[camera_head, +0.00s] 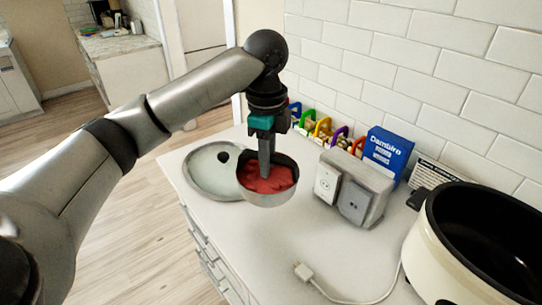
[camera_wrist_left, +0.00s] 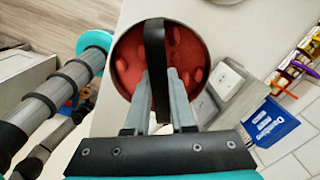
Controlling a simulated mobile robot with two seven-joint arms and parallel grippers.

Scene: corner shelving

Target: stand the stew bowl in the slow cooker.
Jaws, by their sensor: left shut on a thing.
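The stew bowl (camera_head: 268,196) is a metal bowl with red stew inside, roughly upright over the white counter. My left gripper (camera_head: 265,172) reaches down into it from above. In the left wrist view, the fingers (camera_wrist_left: 172,95) are shut on a dark strip that spans the bowl (camera_wrist_left: 118,62) like a handle. Whether the bowl's base touches the counter cannot be told. The slow cooker (camera_head: 424,250) is cream with a dark, open inside, at the right edge and cut off by the frame. The bowl is left of it, well apart. My right gripper does not show.
A round lid (camera_head: 208,180) lies behind and left of the bowl. A grey outlet box (camera_head: 353,195) stands between bowl and cooker, with a blue box (camera_head: 387,155) and colourful items behind. A white cable (camera_head: 335,300) lies in front. The tiled wall closes the back.

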